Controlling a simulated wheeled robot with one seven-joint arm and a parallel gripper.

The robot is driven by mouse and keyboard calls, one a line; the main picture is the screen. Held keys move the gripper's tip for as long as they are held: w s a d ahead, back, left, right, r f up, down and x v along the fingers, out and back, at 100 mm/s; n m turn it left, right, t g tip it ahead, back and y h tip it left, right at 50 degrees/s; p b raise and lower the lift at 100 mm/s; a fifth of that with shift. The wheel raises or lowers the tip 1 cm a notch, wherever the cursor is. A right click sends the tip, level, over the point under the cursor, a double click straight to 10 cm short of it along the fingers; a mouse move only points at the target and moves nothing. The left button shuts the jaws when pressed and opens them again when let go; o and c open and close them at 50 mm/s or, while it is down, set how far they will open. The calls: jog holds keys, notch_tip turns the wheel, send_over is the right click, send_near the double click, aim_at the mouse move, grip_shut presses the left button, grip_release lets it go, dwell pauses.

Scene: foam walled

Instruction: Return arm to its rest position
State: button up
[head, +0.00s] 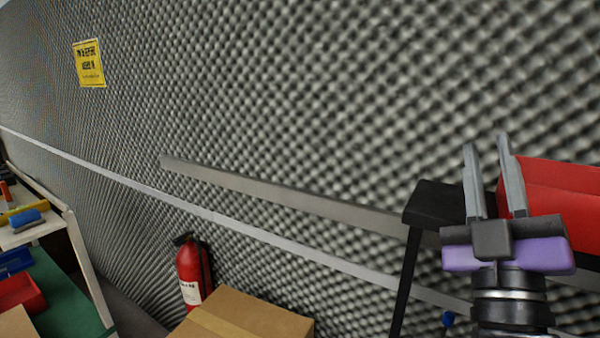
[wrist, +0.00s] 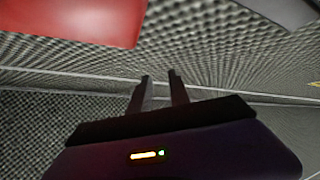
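My gripper (head: 487,142) is at the right of the head view, raised with its two grey fingers pointing up. A gap shows between the fingers and nothing is held. The fingers also show in the wrist view (wrist: 159,78), dark and apart, with foam wall behind them. My arm below the purple and black gripper body runs out of the bottom of the head view.
A red box-like thing (head: 560,190) is close behind and right of my gripper. A black stand (head: 433,203) is just left of it. A fire extinguisher (head: 189,272) and a cardboard box (head: 245,318) are lower left. Foam wall (head: 300,100) fills the background.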

jog(key=s+a+f+g+y+b, duration=0.1)
jog(key=s+a+f+y, duration=0.15)
jog(key=f, duration=0.55)
jog(key=s+a+f+g+y, duration=0.1)
jog(key=s+f+y, duration=0.25)
jog(key=f, duration=0.45)
jog(key=s+a+f+g+y+b, duration=0.15)
jog(key=s+f, duration=0.25)
jog(key=f, duration=0.4)
jog(key=s+d+f+m+g+h+b, duration=0.1)
jog(key=s+f+m+g, duration=0.4)
jog(key=s+f, duration=1.6)
jog(key=s+g, duration=0.2)
jog(key=shift+g, duration=0.35)
jog(key=shift+s, duration=0.1)
